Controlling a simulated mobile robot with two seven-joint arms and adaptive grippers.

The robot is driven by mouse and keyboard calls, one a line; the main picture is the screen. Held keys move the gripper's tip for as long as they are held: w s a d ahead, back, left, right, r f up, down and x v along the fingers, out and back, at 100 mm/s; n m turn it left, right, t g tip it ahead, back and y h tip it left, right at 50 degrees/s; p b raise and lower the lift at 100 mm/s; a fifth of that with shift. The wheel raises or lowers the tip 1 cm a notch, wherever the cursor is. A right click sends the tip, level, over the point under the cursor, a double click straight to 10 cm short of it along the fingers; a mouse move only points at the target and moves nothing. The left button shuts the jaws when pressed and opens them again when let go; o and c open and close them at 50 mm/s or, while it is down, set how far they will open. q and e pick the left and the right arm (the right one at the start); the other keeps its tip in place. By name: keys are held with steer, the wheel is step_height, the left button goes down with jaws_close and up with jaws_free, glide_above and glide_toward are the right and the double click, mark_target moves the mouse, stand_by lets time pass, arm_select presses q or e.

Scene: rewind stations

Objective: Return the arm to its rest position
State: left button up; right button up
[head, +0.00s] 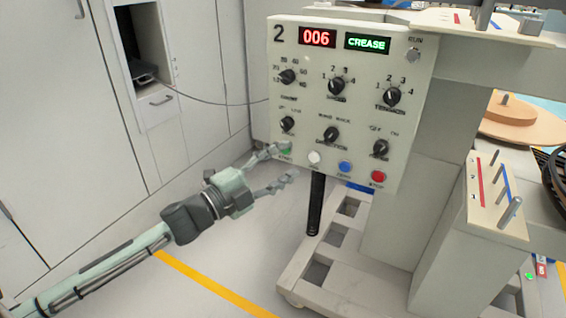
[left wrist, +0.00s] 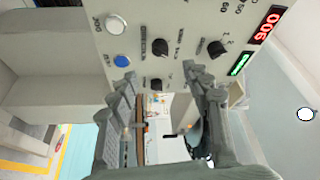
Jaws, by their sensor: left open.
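My left gripper (head: 284,161) is open and empty, in front of the lower left of the control panel (head: 300,100). Its upper finger overlaps the green button (head: 286,150); I cannot tell whether it touches. The arm reaches in from the lower left. In the left wrist view the two fingers (left wrist: 163,80) are spread below the panel's knobs, with the white button (left wrist: 115,25) and blue button (left wrist: 121,61) to the left. The panel reads 2, a red 006 and a green CREASE. My right gripper is not in view.
A red button (head: 377,176) sits at the panel's lower right. A grey machine frame (head: 405,215) stands right of and below the panel. White cabinets (head: 60,120) line the left. A yellow floor line (head: 215,285) crosses the open floor below my left arm.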

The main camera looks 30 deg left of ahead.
arm_select(q)
steer(key=s+a+f+n+g+y, duration=0.2)
steer(key=f+n+y, duration=0.15)
steer(key=f, duration=0.35)
steer(key=s+a+f+n+g+y, duration=0.1)
steer(key=a+f+n+y, duration=0.25)
steer(key=f, duration=0.45)
steer(key=s+a+f+n+g+y, duration=0.2)
steer(key=f+n, duration=0.3)
steer(key=f, duration=0.2)
steer(key=s+d+f+n+g, duration=0.3)
steer(key=s+f+g, duration=0.1)
steer(key=s+f, duration=0.5)
steer(key=s+d+f+n+g, duration=0.3)
steer(key=s+f+g, duration=0.2)
steer(key=s+f, duration=0.5)
steer(key=shift+s+d+g, duration=0.15)
steer(key=shift+s+g, duration=0.15)
steer(key=shift+s, duration=0.35)
steer(key=shift+c, duration=0.2)
